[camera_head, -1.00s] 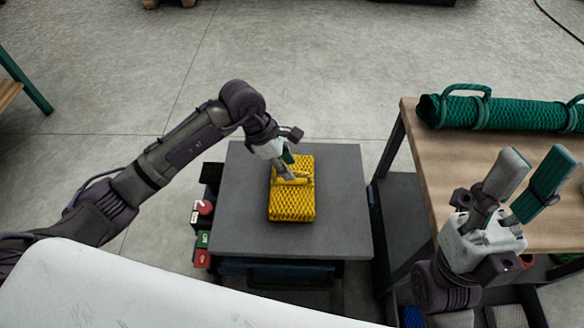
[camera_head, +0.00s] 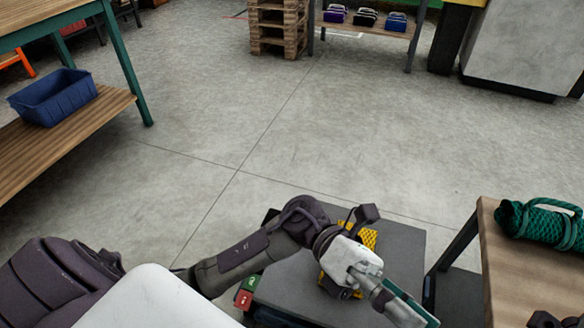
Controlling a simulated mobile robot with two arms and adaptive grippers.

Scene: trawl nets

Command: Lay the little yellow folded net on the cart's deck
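The little yellow folded net (camera_head: 366,238) lies on the grey deck of the cart (camera_head: 400,240). My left arm and gripper hide much of it, and only yellow parts show around the wrist. My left gripper (camera_head: 408,305) is over the front right of the deck, in front of the net and apart from it. Its grey and green fingers point to the lower right, look spread, and hold nothing. My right gripper's fingers are out of the picture; only a dark piece of that arm shows at the lower right corner.
A wooden table (camera_head: 520,270) with a rolled green net (camera_head: 545,224) stands right of the cart. At left is a bench with a blue bin (camera_head: 54,97) on its lower shelf. Pallets (camera_head: 278,28) stand at the back. The floor between is clear.

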